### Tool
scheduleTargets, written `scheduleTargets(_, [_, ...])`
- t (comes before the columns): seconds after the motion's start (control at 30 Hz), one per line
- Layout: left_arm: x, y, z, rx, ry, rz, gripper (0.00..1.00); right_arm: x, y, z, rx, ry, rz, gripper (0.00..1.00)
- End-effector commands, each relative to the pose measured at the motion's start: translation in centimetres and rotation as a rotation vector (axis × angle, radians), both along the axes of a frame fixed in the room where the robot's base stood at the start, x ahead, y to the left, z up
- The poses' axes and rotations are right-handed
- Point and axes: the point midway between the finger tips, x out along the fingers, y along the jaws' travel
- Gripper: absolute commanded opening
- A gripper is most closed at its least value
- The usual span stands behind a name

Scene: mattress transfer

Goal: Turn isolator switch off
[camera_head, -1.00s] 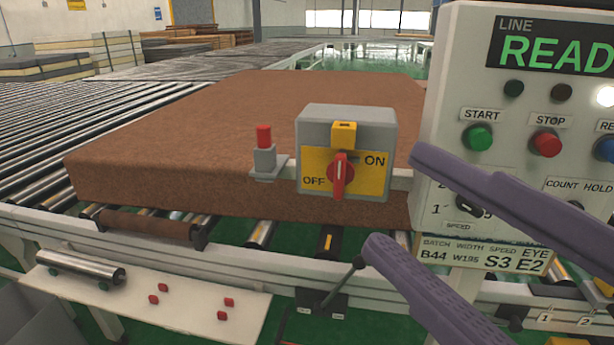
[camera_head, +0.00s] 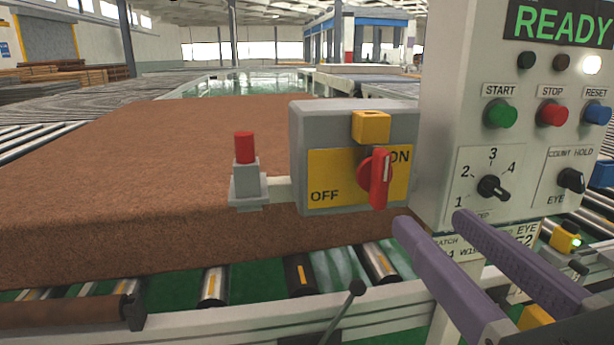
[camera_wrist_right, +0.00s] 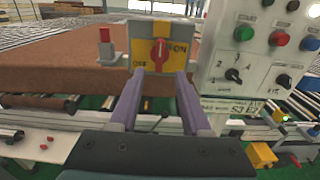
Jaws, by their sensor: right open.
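The isolator switch is a grey box (camera_head: 300,150) with a yellow plate (camera_head: 330,175) marked OFF at lower left and ON at upper right. Its red handle (camera_head: 378,178) stands about upright, beside the ON label. A yellow block (camera_head: 370,126) sits above the handle. My right gripper (camera_head: 435,222) is open and empty, its purple fingers low and to the right of the handle in the head view. In the right wrist view, the handle (camera_wrist_right: 159,52) shows just beyond and between the open fingertips (camera_wrist_right: 159,75), apparently apart from them. My left gripper is not in view.
A control panel (camera_head: 445,120) with buttons and knobs stands close on the right. A red-topped grey post (camera_head: 246,180) is left of the box. A brown mattress (camera_head: 130,180) lies behind on rollers (camera_head: 213,287). A black-knobbed lever (camera_head: 345,305) rises below.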

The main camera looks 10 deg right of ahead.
Motion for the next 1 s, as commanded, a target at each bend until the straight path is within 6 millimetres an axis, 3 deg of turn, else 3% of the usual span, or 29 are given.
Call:
scheduleTargets(0.3, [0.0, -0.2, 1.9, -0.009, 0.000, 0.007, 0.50, 4.9, 0.2, 0.5, -0.005, -0.003, 0.000, 0.47])
scheduleTargets(0.53, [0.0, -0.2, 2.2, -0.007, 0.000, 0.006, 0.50, 8.3, 0.3, 0.2, -0.005, -0.002, 0.001, 0.47])
scheduleTargets(0.7, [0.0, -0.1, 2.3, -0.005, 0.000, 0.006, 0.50, 9.4, 0.3, 0.1, -0.007, -0.001, 0.001, 0.47])
scheduleTargets(1.0, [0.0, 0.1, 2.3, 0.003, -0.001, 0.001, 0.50, 9.6, 0.3, 0.0, -0.006, -0.001, 0.002, 0.45])
